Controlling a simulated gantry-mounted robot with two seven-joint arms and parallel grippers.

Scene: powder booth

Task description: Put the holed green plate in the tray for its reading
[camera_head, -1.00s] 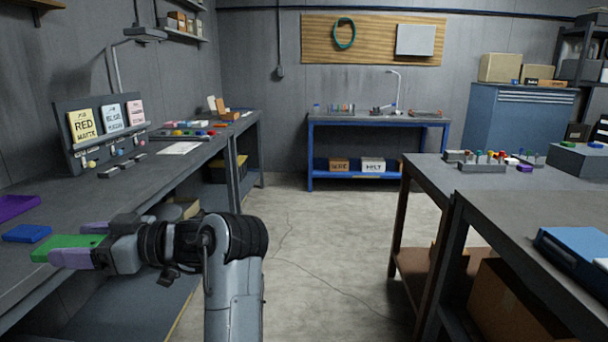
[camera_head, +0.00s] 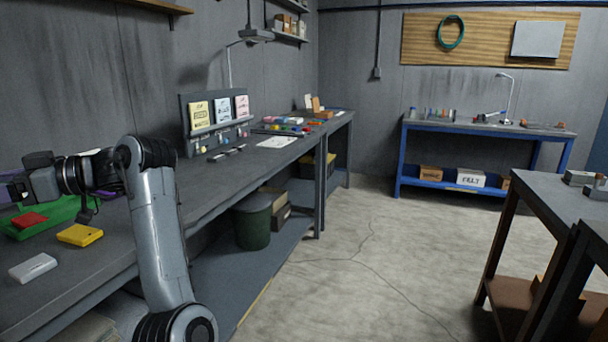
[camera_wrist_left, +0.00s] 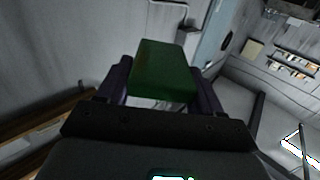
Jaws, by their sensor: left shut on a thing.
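My left gripper (camera_wrist_left: 165,84) is shut on a green plate (camera_wrist_left: 163,66), which sits between its two purple fingers in the left wrist view. No hole shows on the face turned to that camera. In the head view the wrist (camera_head: 40,182) is at the left edge above the left bench, and the fingertips and held plate are cut off or hidden. A green tray (camera_head: 72,207) with a red piece (camera_head: 30,220) in it lies on the bench just below the wrist. My right gripper is not in view.
Farther along stand a rack of colour cards (camera_head: 215,120) and small coloured parts.

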